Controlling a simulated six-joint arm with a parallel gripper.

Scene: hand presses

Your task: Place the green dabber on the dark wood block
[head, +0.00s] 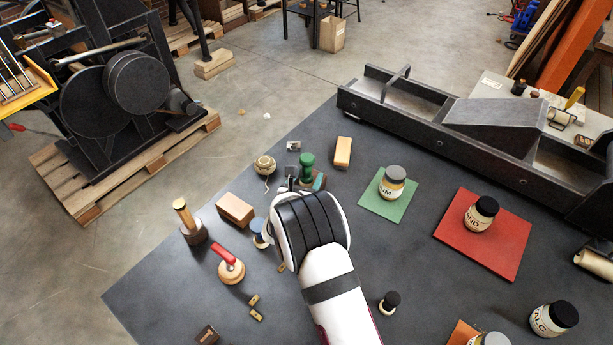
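The green dabber (307,162) stands upright near the middle of the table, just beyond my wrist. My gripper (291,177) is close to the dabber's left side, mostly hidden behind my white and black wrist. I cannot tell whether its fingers touch the dabber or how far apart they are. A small dark brown wood block (207,335) lies at the table's front left, cut by no other object.
A lighter brown block (235,209), a wooden-handled mallet (187,217), a red-handled tool (229,264) and a twine ball (264,165) are at left. A tan block (343,151) lies behind right. Jars on green (373,206) and red mats (512,255) stand right.

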